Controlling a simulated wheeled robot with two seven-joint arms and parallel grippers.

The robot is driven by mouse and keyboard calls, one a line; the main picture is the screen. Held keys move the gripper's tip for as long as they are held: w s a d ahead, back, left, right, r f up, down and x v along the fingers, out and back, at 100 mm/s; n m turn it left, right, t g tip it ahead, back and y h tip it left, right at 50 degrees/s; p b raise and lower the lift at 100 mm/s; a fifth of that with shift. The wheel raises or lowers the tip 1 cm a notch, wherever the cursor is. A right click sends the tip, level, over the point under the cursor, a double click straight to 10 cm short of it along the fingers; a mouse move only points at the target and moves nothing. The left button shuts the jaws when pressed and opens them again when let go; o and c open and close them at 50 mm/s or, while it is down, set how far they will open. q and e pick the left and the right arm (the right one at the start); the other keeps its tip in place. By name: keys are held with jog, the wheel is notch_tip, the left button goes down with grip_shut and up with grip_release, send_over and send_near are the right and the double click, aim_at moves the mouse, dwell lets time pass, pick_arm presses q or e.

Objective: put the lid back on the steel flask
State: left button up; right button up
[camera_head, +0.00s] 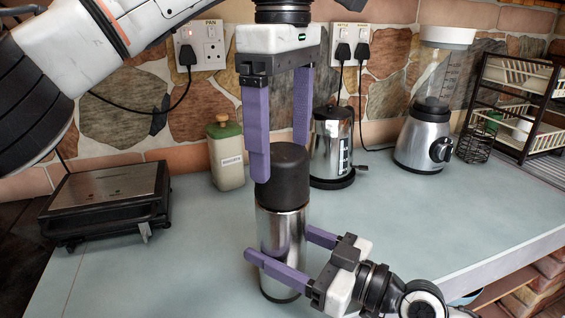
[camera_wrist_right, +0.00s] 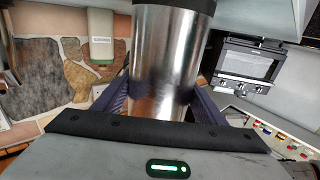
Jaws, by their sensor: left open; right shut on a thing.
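The steel flask (camera_head: 283,240) stands upright on the counter. Its black lid (camera_head: 283,178) sits on top, in line with the body; whether it is fully seated I cannot tell. My left gripper (camera_head: 280,161) points down from above, open, with one purple finger in front of the lid's left side and the other behind on the right. My right gripper (camera_head: 281,244) is shut on the flask's lower body from the right. In the right wrist view, the steel body (camera_wrist_right: 165,60) is between the fingers, with a dark band at its top edge.
A black grill (camera_head: 110,195) stands at the left and a green-topped canister (camera_head: 226,155) behind the flask. A kettle (camera_head: 332,150), a blender (camera_head: 425,135) and a dish rack (camera_head: 515,100) stand along the wall. The counter right of the flask is clear.

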pick_arm(q)
jog(key=shift+r, duration=1.1)
pick_arm(e)
jog(key=o, duration=2.2)
jog(key=shift+c, duration=0.2)
